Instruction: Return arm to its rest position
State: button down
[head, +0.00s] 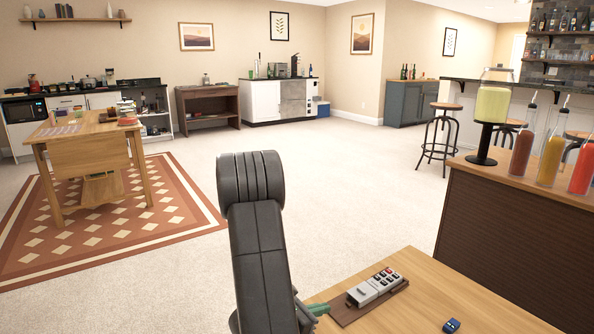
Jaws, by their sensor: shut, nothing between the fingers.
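My arm rises from the bottom edge in the middle of the head view, with its bent joint at the top. My gripper (318,309) shows only in small part, low beside the arm at the left edge of the near wooden table (420,309). A green tip and some dark parts of it stick out to the right. It is shut, and I see nothing held in it. The arm hides most of it. I cannot tell whether it touches the table.
On the near table lie a grey device with buttons (376,287) on a brown board (345,314) and a small blue item (451,325). At right, a counter (520,235) bears a drink dispenser (491,105) and tall bottles. Open carpet lies beyond the arm.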

jog(key=p+v, duration=0.1)
jog(key=v, duration=0.7)
jog(key=shift+s+p, duration=0.15)
jog(key=shift+p, duration=0.25)
jog(key=shift+r, duration=0.1)
